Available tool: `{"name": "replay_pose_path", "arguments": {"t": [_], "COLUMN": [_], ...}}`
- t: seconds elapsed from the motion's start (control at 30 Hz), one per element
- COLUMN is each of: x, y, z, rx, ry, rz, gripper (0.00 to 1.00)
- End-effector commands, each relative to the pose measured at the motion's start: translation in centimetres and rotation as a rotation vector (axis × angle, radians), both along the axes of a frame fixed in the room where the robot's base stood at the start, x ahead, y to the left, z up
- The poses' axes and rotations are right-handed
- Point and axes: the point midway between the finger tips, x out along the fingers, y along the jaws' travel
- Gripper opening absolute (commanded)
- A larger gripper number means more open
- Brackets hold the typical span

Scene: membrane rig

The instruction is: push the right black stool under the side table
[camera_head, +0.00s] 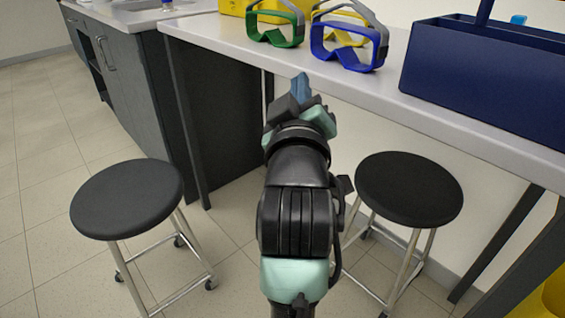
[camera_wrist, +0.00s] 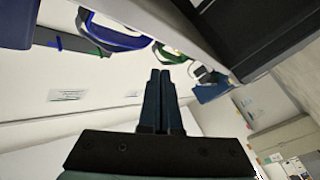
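The right black stool (camera_head: 409,188) has a round black seat on metal legs with casters. It stands upright to the right of my arm, and its seat shows whole below the front edge of the side table (camera_head: 440,126). My arm hides a little of the stool's left side. The side table has a pale top and dark legs. My gripper (camera_head: 300,90) is close to the table's front edge, up and left of the right stool and apart from it. In the wrist view my gripper (camera_wrist: 161,100) has its two fingers together with nothing between them. The right stool is not seen there.
A left black stool (camera_head: 127,198) stands left of my arm. Green goggles (camera_head: 275,29), blue goggles (camera_head: 349,46) and a dark blue carrier (camera_head: 490,75) sit on the table. A yellow object (camera_head: 554,294) is at the lower right. Tiled floor is clear at far left.

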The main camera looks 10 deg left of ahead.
Motion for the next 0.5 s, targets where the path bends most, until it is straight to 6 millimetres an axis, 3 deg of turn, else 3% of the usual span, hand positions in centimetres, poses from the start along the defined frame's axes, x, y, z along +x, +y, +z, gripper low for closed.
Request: {"name": "replay_pose_path", "arguments": {"t": [0.03, 0.2, 0.33, 0.5], "x": [-1.6, -8.3, -13.8, -18.5], "y": [-0.8, -2.7, -3.9, -4.7], "z": [3.9, 14.4, 20.2, 23.8], "rx": [0.07, 0.324, 0.478, 0.589], "ry": [-0.074, -0.323, -0.484, -0.607], "rz": [-0.001, 0.05, 0.117, 0.188], "gripper": [0.0, 0.0, 0.0, 0.0]}}
